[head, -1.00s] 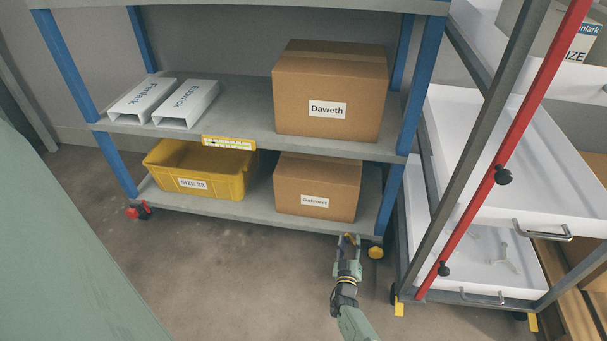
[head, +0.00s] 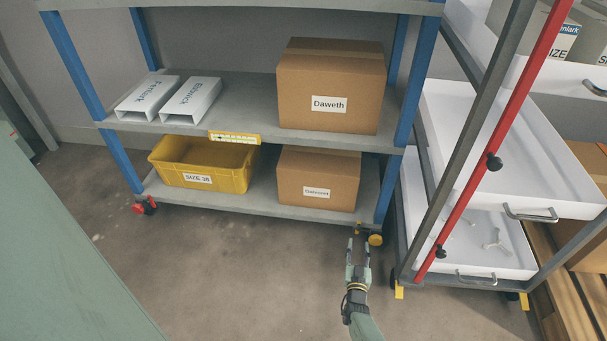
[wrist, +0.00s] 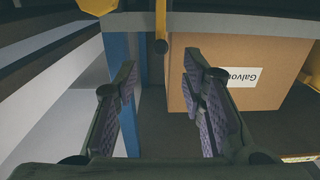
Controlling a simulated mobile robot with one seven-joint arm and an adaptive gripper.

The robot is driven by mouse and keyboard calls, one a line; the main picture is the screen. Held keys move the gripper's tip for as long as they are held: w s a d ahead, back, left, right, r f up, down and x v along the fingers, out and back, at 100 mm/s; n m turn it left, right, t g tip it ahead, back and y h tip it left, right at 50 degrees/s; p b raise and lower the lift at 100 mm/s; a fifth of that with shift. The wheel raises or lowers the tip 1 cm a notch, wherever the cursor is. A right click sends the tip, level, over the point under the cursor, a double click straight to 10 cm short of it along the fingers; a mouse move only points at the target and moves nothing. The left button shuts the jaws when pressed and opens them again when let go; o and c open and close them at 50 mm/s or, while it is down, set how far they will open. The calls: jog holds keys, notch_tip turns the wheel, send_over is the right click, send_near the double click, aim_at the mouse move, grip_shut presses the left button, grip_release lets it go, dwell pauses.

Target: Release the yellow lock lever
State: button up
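A round yellow caster part (head: 376,240) sits under the front right corner of the blue-and-grey shelf rack; a yellow piece also shows at the top left of the wrist view (wrist: 97,6). A short brownish-yellow bar with a dark rounded end (head: 358,228), which looks like the lever, sticks out left of it. In the wrist view this bar (wrist: 161,24) hangs at the top middle, between the lines of my fingers. My gripper (head: 358,243) is open and empty, its tips just short of the bar. I see no contact.
The rack's lower shelf (head: 265,202) holds a yellow bin (head: 203,180) and a brown box (head: 317,192). A red lever (head: 145,206) is at the rack's left caster. A tray cart with a red bar (head: 465,200) stands close on the right. Floor in front is clear.

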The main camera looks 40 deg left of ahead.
jog(key=s+a+r+n+p, duration=0.1)
jog(key=a+r+n+p, duration=0.1)
jog(key=a+r+n, duration=0.7)
jog(key=s+a+r+n+h+p, duration=0.1)
jog(key=a+r+n+p, duration=0.2)
jog(key=a+r+n, duration=0.7)
jog(key=shift+s+a+r+t, duration=0.35)
jog(key=shift+a+r+t, duration=0.05)
jog(key=shift+a+r, duration=1.4)
jog(key=shift+d, duration=0.1)
